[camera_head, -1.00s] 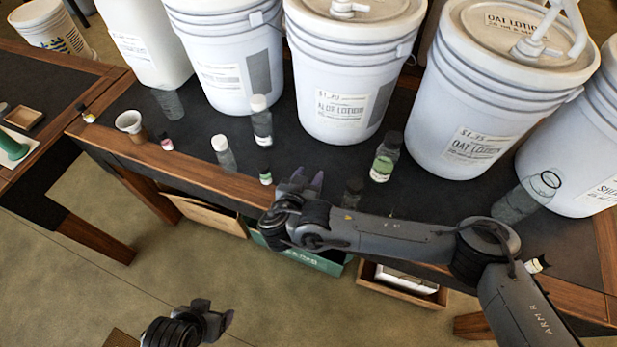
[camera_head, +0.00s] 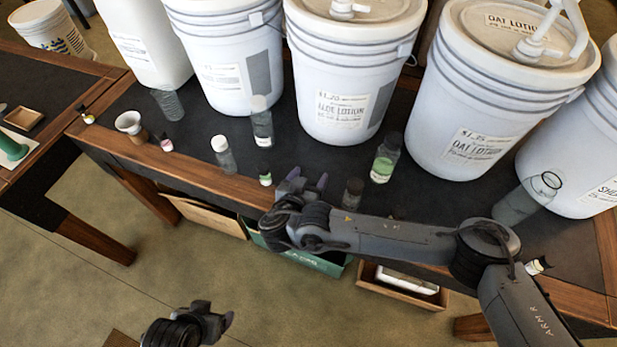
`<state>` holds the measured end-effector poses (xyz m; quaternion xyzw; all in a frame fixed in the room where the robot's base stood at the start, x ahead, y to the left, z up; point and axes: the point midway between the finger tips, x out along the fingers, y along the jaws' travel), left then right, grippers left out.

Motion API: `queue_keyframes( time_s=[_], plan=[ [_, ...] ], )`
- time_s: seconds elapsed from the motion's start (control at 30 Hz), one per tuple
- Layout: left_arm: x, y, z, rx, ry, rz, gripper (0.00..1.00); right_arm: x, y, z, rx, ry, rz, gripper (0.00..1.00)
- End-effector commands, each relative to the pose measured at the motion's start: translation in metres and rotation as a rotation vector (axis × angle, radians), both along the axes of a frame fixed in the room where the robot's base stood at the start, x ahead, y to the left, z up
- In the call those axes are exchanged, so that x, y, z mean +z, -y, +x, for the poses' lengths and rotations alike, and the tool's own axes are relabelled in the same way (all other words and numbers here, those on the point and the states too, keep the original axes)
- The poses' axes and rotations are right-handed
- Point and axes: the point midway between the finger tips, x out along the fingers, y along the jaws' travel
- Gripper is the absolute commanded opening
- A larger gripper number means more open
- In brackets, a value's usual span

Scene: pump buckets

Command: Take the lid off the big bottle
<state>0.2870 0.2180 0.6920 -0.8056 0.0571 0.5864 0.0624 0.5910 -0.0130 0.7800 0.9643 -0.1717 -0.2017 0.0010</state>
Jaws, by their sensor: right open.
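Several small bottles stand on the dark tabletop. A clear bottle with a black lid and green contents (camera_head: 386,158) stands to the right of my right gripper. Two clear bottles with white lids, one nearer (camera_head: 223,154) and one farther back (camera_head: 262,122), stand to its left. All three lids are on. I cannot tell for certain which is the big bottle. My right gripper (camera_head: 308,182) is open and empty over the table's front part, apart from these bottles. My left gripper (camera_head: 228,319) is low at the bottom, away from the table; its jaws are unclear.
Large white lotion buckets (camera_head: 345,75) line the back of the table. A tiny green bottle (camera_head: 265,176) stands near the front edge, a dark bottle (camera_head: 352,192) just behind my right arm. An open clear jar (camera_head: 530,198) is at the right. Boxes (camera_head: 205,213) sit below.

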Motion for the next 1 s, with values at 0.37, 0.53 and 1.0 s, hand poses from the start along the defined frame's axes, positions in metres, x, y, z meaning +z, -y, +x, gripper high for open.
queue_keyframes(
  time_s=[0.37, 0.53, 1.0],
  plan=[
    [0.011, 0.000, 0.000, 0.000, 0.001, 0.000, 0.74, 0.023, -0.019, -0.046, 0.004, -0.002, 0.002, 0.69],
    [0.013, 0.000, 0.000, 0.000, 0.001, 0.000, 0.74, 0.035, -0.029, -0.072, 0.004, -0.001, 0.002, 0.69],
    [0.016, 0.000, 0.000, 0.000, 0.000, 0.000, 0.74, 0.044, -0.044, -0.110, 0.014, -0.036, 0.007, 0.69]
  ],
)
